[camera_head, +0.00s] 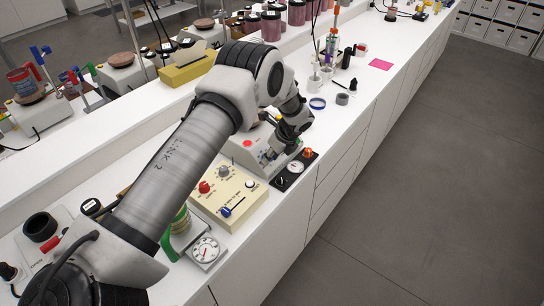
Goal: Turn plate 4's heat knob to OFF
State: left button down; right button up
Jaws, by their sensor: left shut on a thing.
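A white-grey plate unit (238,151) stands on the white bench at picture centre, with a red spot on its sloping front. My left arm reaches over it from the lower left. My left gripper (269,157) points down at the plate's front face and is shut on a knob there. The fingers hide most of the knob, so its pointer and setting cannot be read. The plate's number is not legible. My right gripper is not in view.
A black panel (283,183) with a white dial and orange knob (308,153) sits close right of the gripper. A cream control box (232,196) with red, grey, white and blue knobs lies in front. A gauge (206,250) stands nearer. Jars line the back shelf. The bench's right edge is close.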

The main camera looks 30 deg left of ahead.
pick_arm(q)
jog(key=shift+s+f, duration=0.1)
dwell(0.3)
jog(key=c, duration=1)
grip_release()
jog(key=shift+o, duration=0.8)
jog(key=shift+a, duration=0.25)
jog(key=v, duration=1.2)
jog(key=shift+f, duration=0.1)
